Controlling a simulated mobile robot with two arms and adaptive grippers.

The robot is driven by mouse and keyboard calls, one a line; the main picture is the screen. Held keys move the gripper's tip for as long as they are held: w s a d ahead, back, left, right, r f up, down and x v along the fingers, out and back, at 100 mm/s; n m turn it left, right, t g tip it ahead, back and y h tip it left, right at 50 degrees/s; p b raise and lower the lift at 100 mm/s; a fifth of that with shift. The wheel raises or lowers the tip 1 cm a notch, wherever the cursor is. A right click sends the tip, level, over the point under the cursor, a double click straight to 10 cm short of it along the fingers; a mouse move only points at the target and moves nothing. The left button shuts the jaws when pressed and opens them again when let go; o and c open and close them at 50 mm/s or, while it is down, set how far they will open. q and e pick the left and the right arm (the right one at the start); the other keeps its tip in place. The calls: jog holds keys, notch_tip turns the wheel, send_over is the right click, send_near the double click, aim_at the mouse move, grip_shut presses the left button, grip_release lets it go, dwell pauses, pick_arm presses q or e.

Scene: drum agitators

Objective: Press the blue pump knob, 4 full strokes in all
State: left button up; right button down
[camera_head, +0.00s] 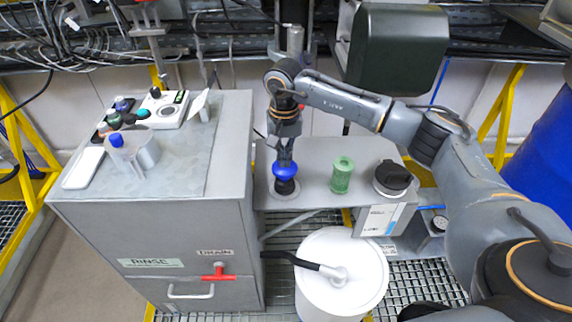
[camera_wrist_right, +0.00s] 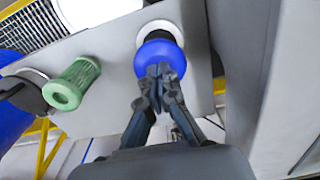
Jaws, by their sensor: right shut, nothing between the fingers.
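The blue pump knob (camera_head: 285,170) stands on a black stem on a round white base, on the grey shelf right of the cabinet. My right gripper (camera_head: 285,155) points down from above with its fingertips at the top of the knob; it is shut and holds nothing. In the right wrist view the fingertips (camera_wrist_right: 160,72) lie over the near part of the blue knob (camera_wrist_right: 158,58). Whether they press on it or only touch it I cannot tell. My left gripper is not in view.
A green cylinder (camera_head: 342,174) and a black-lidded container (camera_head: 392,178) stand on the shelf right of the knob. A white drum (camera_head: 341,270) is below in front. The grey cabinet (camera_head: 150,235) on the left carries a white tray, bottles and a small device.

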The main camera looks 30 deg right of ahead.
jog(key=shift+f+b, duration=1.1)
jog(key=shift+f, duration=0.45)
jog(key=shift+s, duration=0.1)
jog(key=shift+r+p, duration=1.25)
jog(key=shift+r, duration=1.25)
jog(key=shift+f, duration=0.1)
